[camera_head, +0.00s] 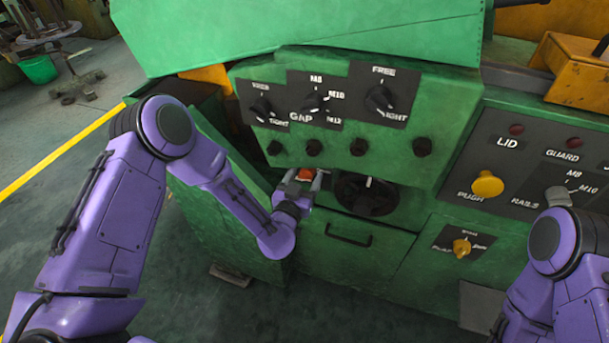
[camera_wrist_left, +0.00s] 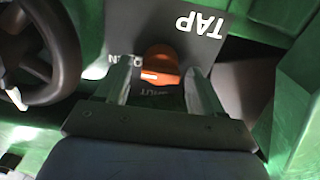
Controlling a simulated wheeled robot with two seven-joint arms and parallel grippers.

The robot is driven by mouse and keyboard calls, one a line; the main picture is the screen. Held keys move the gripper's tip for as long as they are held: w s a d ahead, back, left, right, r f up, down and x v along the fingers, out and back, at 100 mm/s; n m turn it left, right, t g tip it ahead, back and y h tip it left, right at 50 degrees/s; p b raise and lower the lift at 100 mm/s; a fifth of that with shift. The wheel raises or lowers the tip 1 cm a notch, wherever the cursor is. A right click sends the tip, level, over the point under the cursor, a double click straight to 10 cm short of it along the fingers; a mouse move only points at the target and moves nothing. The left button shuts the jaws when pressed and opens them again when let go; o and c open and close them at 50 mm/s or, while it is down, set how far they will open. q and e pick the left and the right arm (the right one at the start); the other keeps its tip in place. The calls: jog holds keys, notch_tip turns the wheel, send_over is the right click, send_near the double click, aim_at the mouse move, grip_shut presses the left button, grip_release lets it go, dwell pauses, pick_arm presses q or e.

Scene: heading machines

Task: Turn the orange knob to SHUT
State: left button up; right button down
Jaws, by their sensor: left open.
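The orange knob (camera_head: 305,174) is on the green machine's front, left of the black handwheel. In the left wrist view the orange knob (camera_wrist_left: 160,66) sits on a dark plate (camera_wrist_left: 192,28) lettered TAP, seen upside down, with OPEN and a partly hidden second word. My left gripper (camera_head: 303,183) is at the knob. In the left wrist view its two fingers (camera_wrist_left: 160,84) are open, one on each side of the knob, with gaps showing. Whether either finger touches it I cannot tell. My right arm shows at the lower right, but its gripper is out of view.
The black handwheel (camera_head: 366,194) is close to the right of my left gripper; it also shows in the wrist view (camera_wrist_left: 62,62). Black knobs (camera_head: 380,99) are above. A drawer handle (camera_head: 348,236) is below. Yellow knobs (camera_head: 487,184) are at right. Open floor lies left.

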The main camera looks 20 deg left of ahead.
pick_arm(q)
jog(key=c, duration=1)
jog(key=shift+f+n+b, duration=0.1)
jog(key=shift+n+b, duration=0.2)
jog(key=shift+n, duration=0.1)
jog(key=n+b, duration=0.1)
jog(key=n, duration=0.2)
jog(key=shift+w+a+f+b, duration=0.1)
jog(key=shift+b, duration=0.2)
jog(key=n+b, duration=0.2)
jog(key=n, duration=0.3)
jog(key=shift+a+n, duration=0.1)
jog(key=shift+n, duration=0.2)
jog(key=n+b, duration=0.2)
jog(key=n, duration=0.2)
jog(key=shift+f+b, duration=0.1)
jog(key=shift+b, duration=0.25)
jog(key=shift+n+b, duration=0.85)
jog(key=shift+n, duration=1.25)
